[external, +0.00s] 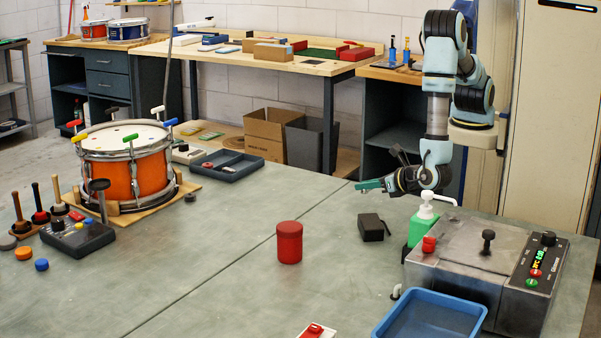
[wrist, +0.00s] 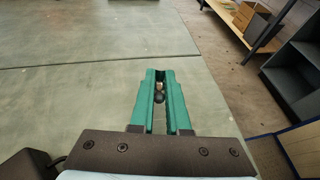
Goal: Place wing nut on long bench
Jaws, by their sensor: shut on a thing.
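My gripper (external: 369,186) has green fingers and points left, above the far right part of the grey-green table (external: 210,270). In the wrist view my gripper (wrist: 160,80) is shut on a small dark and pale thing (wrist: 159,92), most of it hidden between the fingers. It appears to be the wing nut; its shape cannot be made out. The nut does not show in the external view. A long wood-topped bench (external: 215,58) stands along the back wall, behind the table and left of my arm, apart from the gripper.
The bench top holds a red box (external: 356,54), trays and small boxes. A drum (external: 127,165) with coloured keys stands on the table at left. A red canister (external: 289,242), a black box (external: 372,227), a green bottle (external: 423,222) and a grey machine (external: 480,265) stand nearer.

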